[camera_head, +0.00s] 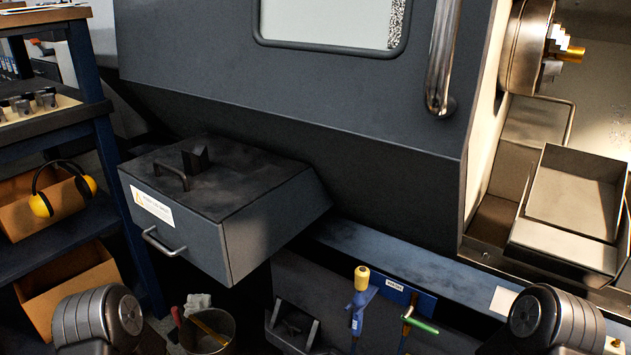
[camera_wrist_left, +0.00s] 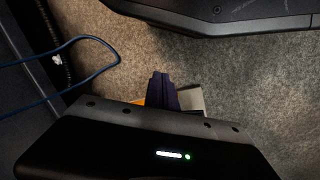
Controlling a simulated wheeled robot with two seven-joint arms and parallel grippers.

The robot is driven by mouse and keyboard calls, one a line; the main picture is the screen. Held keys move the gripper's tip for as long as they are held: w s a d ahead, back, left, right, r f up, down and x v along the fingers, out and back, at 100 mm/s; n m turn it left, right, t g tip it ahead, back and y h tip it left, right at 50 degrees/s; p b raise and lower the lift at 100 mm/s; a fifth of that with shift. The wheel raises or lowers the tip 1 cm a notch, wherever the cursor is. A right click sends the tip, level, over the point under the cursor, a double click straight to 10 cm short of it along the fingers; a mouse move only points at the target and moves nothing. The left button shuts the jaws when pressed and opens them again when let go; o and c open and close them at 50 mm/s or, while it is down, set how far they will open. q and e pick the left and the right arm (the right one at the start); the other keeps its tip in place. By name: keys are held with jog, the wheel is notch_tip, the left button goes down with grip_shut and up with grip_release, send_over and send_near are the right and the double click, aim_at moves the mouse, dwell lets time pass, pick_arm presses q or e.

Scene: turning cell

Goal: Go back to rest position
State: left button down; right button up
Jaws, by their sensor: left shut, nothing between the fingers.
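My left gripper (camera_wrist_left: 162,90) shows in the left wrist view, its dark fingers together with nothing visible between them. It hangs over a speckled grey-brown floor (camera_wrist_left: 240,80). The head view does not show this gripper; only rounded grey links of my own arms show at its bottom left and bottom right corners. My right gripper is in neither view. The task names no other object.
The dark lathe housing (camera_head: 290,95) fills the middle, with a drawer box (camera_head: 230,195) jutting out. A blue shelf (camera_head: 75,225) with yellow earmuffs (camera_head: 62,190) stands left. A bucket (camera_head: 208,332) and hanging tools (camera_head: 358,300) sit low. A blue cable loop (camera_wrist_left: 105,50) lies beside my left gripper.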

pick_arm(q)
jog(key=s+d+r+m+h, duration=0.1)
jog(key=s+d+r+m, duration=0.25)
jog(key=d, duration=0.35)
notch_tip(320, 180, up, 29)
jog(key=s+d+p, duration=0.1)
jog(key=p, duration=2.7)
jog(key=shift+s+d+h, duration=0.15)
jog(key=shift+s+h, duration=0.05)
jog(key=shift+h, duration=0.2)
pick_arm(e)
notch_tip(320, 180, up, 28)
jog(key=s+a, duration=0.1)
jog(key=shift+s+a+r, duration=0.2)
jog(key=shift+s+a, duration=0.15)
pick_arm(q)
jog(key=shift+f+n, duration=0.1)
jog(key=shift+n, duration=0.15)
